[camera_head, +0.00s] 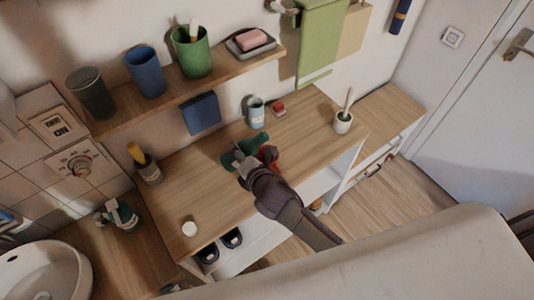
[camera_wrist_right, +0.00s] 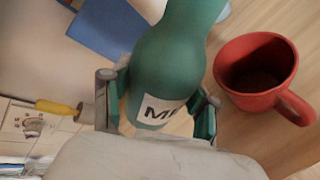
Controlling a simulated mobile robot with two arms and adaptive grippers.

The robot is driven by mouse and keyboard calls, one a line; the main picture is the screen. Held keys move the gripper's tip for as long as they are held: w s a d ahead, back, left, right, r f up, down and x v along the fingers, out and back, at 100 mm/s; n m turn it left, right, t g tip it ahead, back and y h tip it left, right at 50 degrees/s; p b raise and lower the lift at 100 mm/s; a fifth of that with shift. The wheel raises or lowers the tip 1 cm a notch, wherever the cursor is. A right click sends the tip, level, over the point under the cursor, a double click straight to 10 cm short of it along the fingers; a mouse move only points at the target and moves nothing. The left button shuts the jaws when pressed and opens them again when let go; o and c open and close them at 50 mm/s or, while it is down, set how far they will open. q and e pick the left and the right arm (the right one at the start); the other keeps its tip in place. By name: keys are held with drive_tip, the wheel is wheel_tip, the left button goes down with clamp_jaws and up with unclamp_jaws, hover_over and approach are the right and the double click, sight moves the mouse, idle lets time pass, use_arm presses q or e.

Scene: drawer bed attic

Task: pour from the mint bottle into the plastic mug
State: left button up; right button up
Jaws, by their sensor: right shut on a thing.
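My right gripper (camera_head: 243,158) is shut on the mint bottle (camera_head: 252,145), a dark green bottle above the wooden counter. In the right wrist view, the bottle (camera_wrist_right: 165,75) sits between the two fingers (camera_wrist_right: 155,110), with its white label partly showing and its neck running out of the top edge. The bottle looks tilted in the head view; its mouth cannot be made out. A red mug (camera_head: 270,154) stands upright beside the bottle, partly hidden by my gripper. In the right wrist view, the mug (camera_wrist_right: 252,92) shows a dark inside and is apart from the bottle. My left gripper is not in view.
A shelf (camera_head: 225,72) above holds several cups and a soap dish (camera_head: 250,43). A grey-blue cup (camera_head: 255,110), a small red item (camera_head: 279,108) and a white pot (camera_head: 343,122) stand along the counter (camera_head: 205,190). A round white item (camera_head: 189,229) lies near its front left.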

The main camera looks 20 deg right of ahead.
drive_tip(key=shift+w, duration=0.15)
drive_tip(key=shift+s, duration=0.2)
drive_tip(key=shift+w+f, duration=0.15)
drive_tip(key=shift+w, duration=0.05)
drive_tip(key=shift+s+a+y+b, duration=0.1)
drive_tip(key=shift+s+y+b, duration=0.1)
drive_tip(key=shift+y+b, duration=0.15)
drive_tip(key=shift+w+m, duration=0.2)
drive_tip(key=shift+m, duration=0.1)
drive_tip(key=shift+s+b, duration=0.2)
drive_tip(key=shift+b, duration=0.1)
drive_tip(key=shift+w+f, duration=0.15)
drive_tip(key=shift+w, duration=0.05)
drive_tip(key=shift+s+a+b, duration=0.15)
drive_tip(key=shift+s+b, duration=0.05)
drive_tip(key=shift+b, duration=0.1)
drive_tip(key=shift+w, duration=0.2)
